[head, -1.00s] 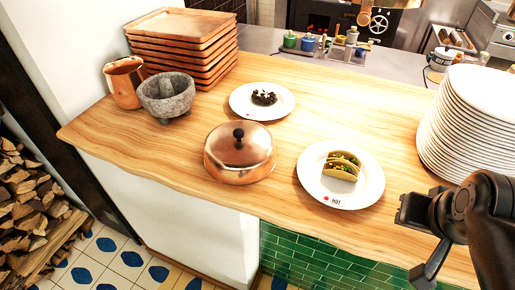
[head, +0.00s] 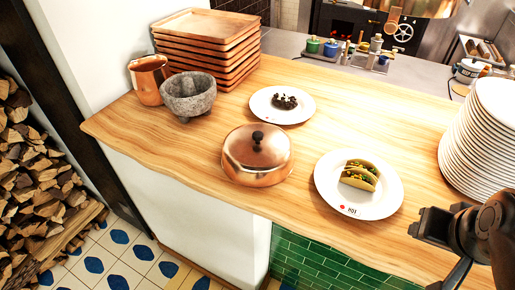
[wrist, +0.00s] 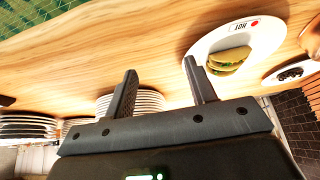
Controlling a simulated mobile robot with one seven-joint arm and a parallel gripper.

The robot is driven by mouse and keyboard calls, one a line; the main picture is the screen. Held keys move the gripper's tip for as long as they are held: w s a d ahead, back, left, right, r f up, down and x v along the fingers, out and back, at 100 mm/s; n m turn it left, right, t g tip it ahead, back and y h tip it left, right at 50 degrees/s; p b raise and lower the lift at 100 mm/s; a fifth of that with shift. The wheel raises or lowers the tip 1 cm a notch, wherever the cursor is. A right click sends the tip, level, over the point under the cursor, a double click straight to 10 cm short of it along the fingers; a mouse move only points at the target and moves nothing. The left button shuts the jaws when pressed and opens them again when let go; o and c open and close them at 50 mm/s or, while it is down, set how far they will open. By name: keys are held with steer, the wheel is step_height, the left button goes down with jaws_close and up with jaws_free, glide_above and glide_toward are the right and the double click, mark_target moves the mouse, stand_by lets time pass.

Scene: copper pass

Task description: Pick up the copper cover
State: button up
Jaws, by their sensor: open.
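The copper cover (head: 258,160) is a round, shiny dome with a black knob on top. It sits on the wooden counter (head: 330,110) near the front edge, left of the taco plate. My gripper (head: 425,255) is at the lower right of the head view, well to the right of the cover and apart from it. In the wrist view my gripper (wrist: 160,85) shows two spread fingers with nothing between them. At the left edge of the wrist view a small dark copper-brown thing is cut off, and I cannot tell what it is.
A white plate with tacos (head: 335,196) stands between the cover and my gripper. A plate with dark food (head: 268,115) lies behind the cover. A stone mortar (head: 188,98), copper mug (head: 150,80) and stacked trays (head: 205,45) stand at back left. Stacked plates (head: 485,130) stand right.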

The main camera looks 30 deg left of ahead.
steer(key=w+a+r+n+g, duration=0.1)
steer(key=w+a+r+n, duration=0.35)
steer(key=a+n, duration=0.35)
steer(key=w+a+r+n+g, duration=0.1)
steer(key=w+a+r+n, duration=0.3)
steer(key=w+a+n, duration=0.3)
steer(key=n+g, duration=0.2)
steer(key=n, duration=1.7)
glide_above(258, 134)
steer(key=s, duration=0.1)
steer(key=f, duration=0.5)
steer(key=shift+s+a, duration=0.1)
steer(key=shift+a, duration=0.1)
steer(key=f, duration=0.2)
steer(key=w+f, duration=0.1)
steer(key=f, duration=0.2)
steer(key=shift+w+d+f, duration=0.1)
steer(key=shift+d, duration=0.05)
jaws_close()
